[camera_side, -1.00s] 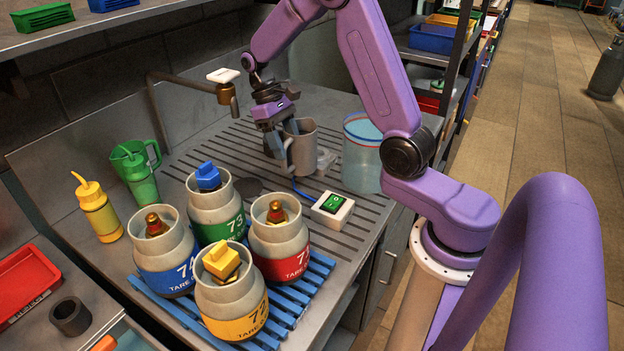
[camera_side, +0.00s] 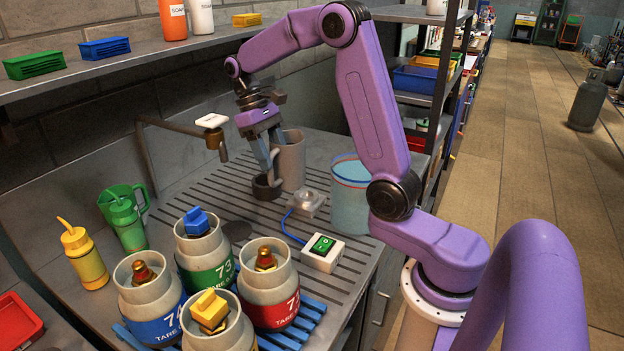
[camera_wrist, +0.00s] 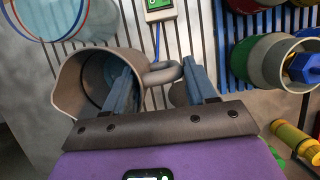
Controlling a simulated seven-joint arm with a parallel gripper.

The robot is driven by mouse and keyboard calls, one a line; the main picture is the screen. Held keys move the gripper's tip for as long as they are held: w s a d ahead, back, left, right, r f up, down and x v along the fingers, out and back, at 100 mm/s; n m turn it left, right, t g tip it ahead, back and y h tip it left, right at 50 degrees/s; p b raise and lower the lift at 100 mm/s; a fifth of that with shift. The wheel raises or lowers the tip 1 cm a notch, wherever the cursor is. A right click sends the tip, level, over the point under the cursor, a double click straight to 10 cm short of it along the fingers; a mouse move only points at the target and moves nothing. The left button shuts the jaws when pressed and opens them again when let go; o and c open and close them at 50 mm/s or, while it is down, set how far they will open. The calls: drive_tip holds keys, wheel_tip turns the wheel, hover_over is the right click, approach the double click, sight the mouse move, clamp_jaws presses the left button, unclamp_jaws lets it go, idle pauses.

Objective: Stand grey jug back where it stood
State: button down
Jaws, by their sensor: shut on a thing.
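The grey jug (camera_side: 291,160) is at the back of the slatted steel worktop, and my gripper (camera_side: 266,172) is at its left side. In the wrist view the jug (camera_wrist: 76,92) has its open mouth towards the camera and its handle (camera_wrist: 163,75) between the two fingers of my gripper (camera_wrist: 158,72). My gripper is shut on the jug at this handle. One finger overlaps the jug's mouth in the picture. Whether the jug's base touches the worktop is not clear.
A small plate device (camera_side: 307,201) with a blue cable to a green switch box (camera_side: 322,253) is in front of the jug. A clear bucket (camera_side: 350,196) stands right. A tap (camera_side: 212,128) is left. Numbered pots (camera_side: 206,247) and a green jug (camera_side: 123,216) are nearer.

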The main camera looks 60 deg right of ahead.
wheel_tip(320, 180, up, 2)
drive_tip(key=shift+r, duration=0.1)
drive_tip(key=d+n+t+h, duration=0.45)
drive_tip(key=d+n, duration=1.35)
drive_tip(key=d, duration=1)
wheel_tip(320, 180, down, 15)
drive_tip(key=w, duration=0.1)
drive_tip(key=shift+f+g, duration=0.2)
drive_tip(key=shift+g, duration=0.15)
drive_tip(key=shift+a, duration=0.1)
drive_tip(key=shift+c, duration=1.7)
unclamp_jaws()
drive_tip(key=shift+f, duration=0.15)
